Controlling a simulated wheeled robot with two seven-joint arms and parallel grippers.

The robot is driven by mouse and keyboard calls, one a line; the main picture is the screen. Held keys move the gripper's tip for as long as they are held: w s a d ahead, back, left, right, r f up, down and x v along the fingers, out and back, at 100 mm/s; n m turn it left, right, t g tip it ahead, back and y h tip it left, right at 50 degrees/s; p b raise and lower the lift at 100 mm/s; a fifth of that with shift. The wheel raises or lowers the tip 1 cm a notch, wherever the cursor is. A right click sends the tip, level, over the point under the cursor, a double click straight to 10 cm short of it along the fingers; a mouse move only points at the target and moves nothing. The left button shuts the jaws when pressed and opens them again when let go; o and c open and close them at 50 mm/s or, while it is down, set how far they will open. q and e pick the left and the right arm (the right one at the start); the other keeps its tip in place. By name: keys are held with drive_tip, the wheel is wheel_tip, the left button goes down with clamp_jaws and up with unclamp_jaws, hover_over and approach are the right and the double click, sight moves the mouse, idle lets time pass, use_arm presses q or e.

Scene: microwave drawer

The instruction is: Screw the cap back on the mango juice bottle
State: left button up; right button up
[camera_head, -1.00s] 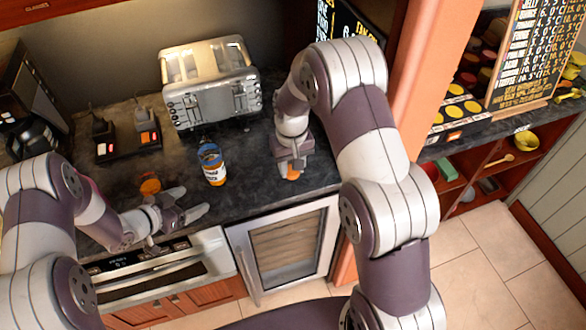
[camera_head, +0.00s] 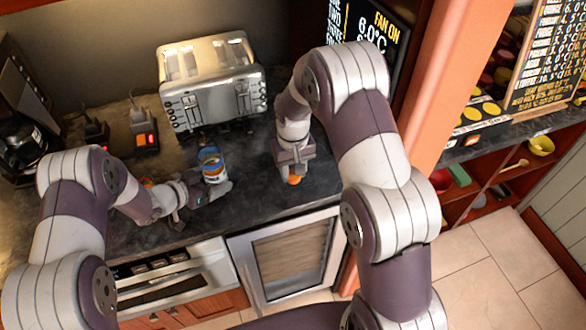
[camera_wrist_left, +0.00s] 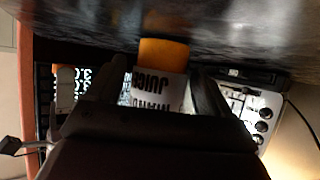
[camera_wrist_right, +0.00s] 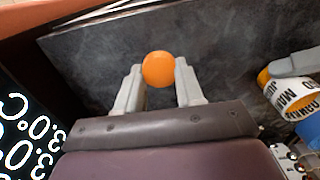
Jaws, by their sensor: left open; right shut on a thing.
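The mango juice bottle (camera_head: 213,165) stands upright on the dark counter, with a white label and an orange lower band. My left gripper (camera_head: 218,187) is open at the bottle, its fingers on either side. In the left wrist view the bottle's label (camera_wrist_left: 160,88) shows between the fingers; I cannot tell whether they touch it. The orange cap (camera_head: 293,180) is between the fingertips of my right gripper (camera_wrist_right: 160,75), shut on it, low over the counter to the right of the bottle. The cap shows from its round face in the right wrist view (camera_wrist_right: 158,69).
A silver toaster (camera_head: 212,85) stands behind the bottle. A socket block with red-lit switches (camera_head: 145,139) and a coffee maker (camera_head: 22,140) are at the left. A small orange thing (camera_head: 146,182) is partly hidden by my left arm. The counter between bottle and cap is clear.

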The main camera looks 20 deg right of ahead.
use_arm(q)
drive_tip(key=shift+w+d+f, duration=0.15)
drive_tip(key=shift+w+d, duration=0.1)
drive_tip(key=c, duration=0.6)
drive_tip(key=o, duration=0.9)
drive_tip(key=v, duration=0.7)
drive_tip(key=shift+s+a, duration=0.25)
